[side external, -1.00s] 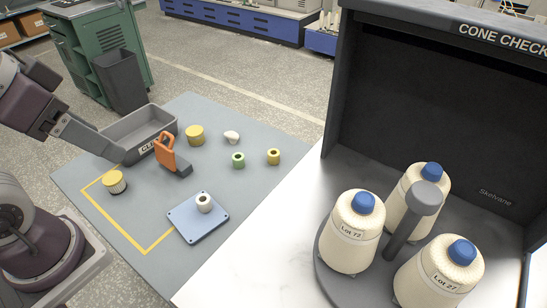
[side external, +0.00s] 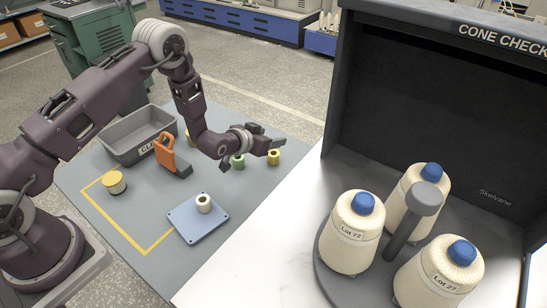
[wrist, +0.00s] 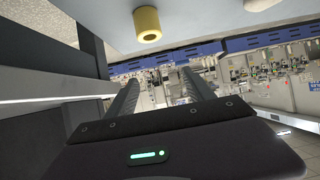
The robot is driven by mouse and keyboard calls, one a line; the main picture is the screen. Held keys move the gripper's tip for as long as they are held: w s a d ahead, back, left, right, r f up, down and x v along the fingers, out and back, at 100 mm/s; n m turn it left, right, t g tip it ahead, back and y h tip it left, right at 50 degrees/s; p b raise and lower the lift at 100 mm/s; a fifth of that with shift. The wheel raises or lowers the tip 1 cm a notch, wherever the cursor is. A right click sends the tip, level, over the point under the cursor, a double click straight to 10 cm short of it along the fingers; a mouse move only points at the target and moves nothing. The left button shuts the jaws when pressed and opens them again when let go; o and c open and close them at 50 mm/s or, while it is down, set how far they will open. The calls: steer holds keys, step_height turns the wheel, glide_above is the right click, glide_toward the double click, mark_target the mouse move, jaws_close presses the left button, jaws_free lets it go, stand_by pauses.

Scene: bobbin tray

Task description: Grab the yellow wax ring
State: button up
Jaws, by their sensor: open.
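The yellow wax ring (side external: 273,158) stands on the blue-grey mat near its right edge in the side view, its dark hole facing up. It also shows at the top of the wrist view (wrist: 147,24), beyond and off the line of the fingers. My gripper (side external: 262,147) is close to the ring, apparently above the mat, and empty. In the wrist view my gripper (wrist: 160,77) has its two dark fingers spread, with nothing between them. The exact gap between fingers and ring is hard to judge.
A green ring (side external: 239,161) stands just left of the yellow one, partly under my gripper. An orange-handled tool (side external: 168,155), a grey bin (side external: 118,150), a blue plate (side external: 185,225) with a white ring (side external: 204,203) and a ribbed yellow-topped piece (side external: 115,183) lie farther left. Cones (side external: 352,235) stand at right.

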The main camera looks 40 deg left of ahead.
mark_target(275, 152)
steer(key=shift+t, duration=0.3)
steer(key=f, duration=0.4)
steer(key=s+f, duration=0.1)
steer(key=f, duration=0.1)
steer(key=shift+f, duration=0.3)
steer(key=x, duration=0.6)
steer(key=shift+w+d, duration=0.15)
steer(key=shift+w, duration=0.05)
jaws_close()
